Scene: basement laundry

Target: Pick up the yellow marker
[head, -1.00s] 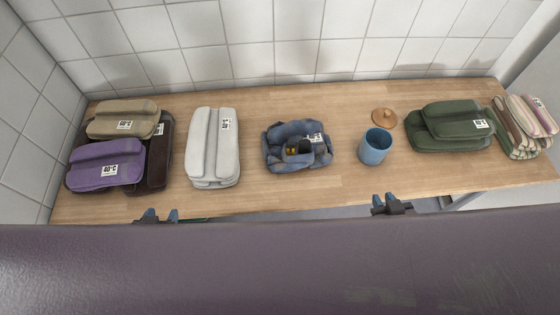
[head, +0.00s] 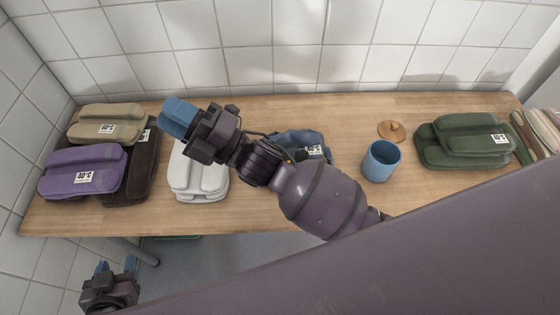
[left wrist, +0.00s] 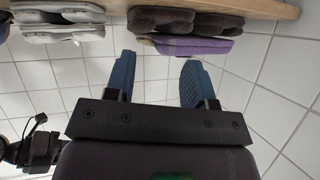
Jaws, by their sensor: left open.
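The yellow marker cannot be made out in the head view now. A folded blue denim bundle (head: 318,142) lies mid-table, and my right arm covers most of it. My right gripper (head: 176,117) is above the table's left part, over the gap between the dark brown and white towels. Its blue fingers are seen nearly edge-on, so their opening is unclear. My left gripper (head: 116,266) is below the table's front edge at lower left, open and empty. In the left wrist view its blue fingers (left wrist: 155,80) stand wide apart with only tiles between them.
On the wooden table (head: 250,215) lie a purple towel (head: 82,172), tan towel (head: 105,122), white towel (head: 200,185) and green towel (head: 465,140). A blue cup (head: 381,162) stands beside a wooden lid (head: 391,131). Tiled walls bound the back and left.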

